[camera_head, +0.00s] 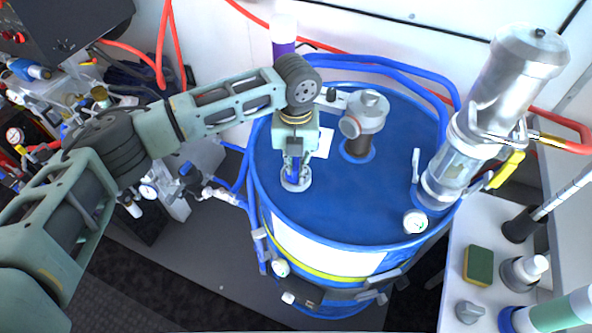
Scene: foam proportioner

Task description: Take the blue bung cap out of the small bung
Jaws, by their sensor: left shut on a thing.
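My left gripper (295,172) reaches in from the left and points down over the blue drum lid. It is shut on the blue bung cap (294,165), a narrow blue piece that shows between its fingers. The fingertips are right at the small bung (297,186), a round grey metal fitting on the left part of the lid. The fingers hide much of the cap and bung, so I cannot tell whether the cap is still seated in the bung. My right gripper is not in view.
The blue drum (345,212) also carries a grey pump fitting (362,125) near its back and a tall metal cylinder with a clear bowl (460,155) at its right. Blue hoses loop behind. A white side shelf (448,285) holds a green-yellow sponge (478,266).

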